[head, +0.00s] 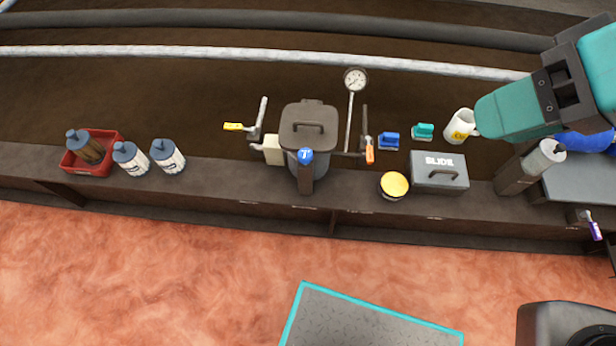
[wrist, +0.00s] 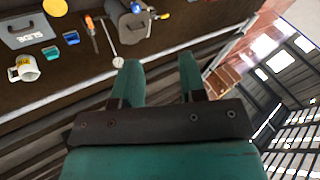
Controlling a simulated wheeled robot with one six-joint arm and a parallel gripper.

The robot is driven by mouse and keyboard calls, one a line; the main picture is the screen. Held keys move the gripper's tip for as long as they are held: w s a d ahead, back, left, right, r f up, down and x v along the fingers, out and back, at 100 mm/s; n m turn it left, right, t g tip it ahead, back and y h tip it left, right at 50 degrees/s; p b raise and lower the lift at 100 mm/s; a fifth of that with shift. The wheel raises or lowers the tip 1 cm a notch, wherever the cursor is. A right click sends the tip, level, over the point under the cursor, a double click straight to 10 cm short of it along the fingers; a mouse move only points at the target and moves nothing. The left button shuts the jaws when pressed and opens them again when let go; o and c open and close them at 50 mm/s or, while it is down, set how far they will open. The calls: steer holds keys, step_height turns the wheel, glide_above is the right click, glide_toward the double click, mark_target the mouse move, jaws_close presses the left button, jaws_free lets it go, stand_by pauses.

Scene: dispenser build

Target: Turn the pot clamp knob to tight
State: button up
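A dark grey lidded pot (head: 308,130) stands on the bench in the head view. A round blue knob with a white mark (head: 305,156) sits at its front, above a dark upright post (head: 305,180). I cannot read the knob's setting. In the wrist view the pot (wrist: 134,27) is upside down near the top, with the blue knob (wrist: 136,8) beside it. My gripper (wrist: 160,75) is open and empty, its two teal fingers apart, well away from the pot.
Beside the pot are a yellow-handled lever (head: 234,126), an orange-handled lever (head: 369,153) and a dial gauge (head: 355,80). To the right are blue and teal blocks, a mug (head: 460,126), a yellow-topped jar (head: 394,185) and a SLIDE box (head: 439,172). Bottles and a red tray (head: 85,168) stand left.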

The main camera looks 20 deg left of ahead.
steer(key=w+a+f+m+y+b, duration=0.2)
steer(key=a+f+y+b, duration=0.1)
steer(key=f+b, duration=0.9)
steer(key=w+a+f+m+y+b, duration=0.1)
steer(key=a+f+y+b, duration=0.15)
steer(key=f+b, duration=0.95)
steer(key=m+t+y+b, duration=0.5)
steer(key=m+b, duration=0.1)
steer(key=b, duration=1)
glide_toward(311, 160)
steer(key=r, duration=0.1)
steer(key=shift+m, duration=0.3)
steer(key=shift+f+p+x, duration=0.15)
steer(key=shift+f+x, duration=0.05)
steer(key=shift+x, duration=1.5)
steer(key=shift+f+p+x, duration=0.1)
steer(key=shift+f+x, duration=0.05)
steer(key=shift+x, duration=1.55)
steer(key=shift+f+p+x, duration=0.15)
steer(key=shift+f+x, duration=0.05)
steer(key=shift+x, duration=1.5)
steer(key=shift+c, duration=0.2)
steer(key=c, duration=0.6)
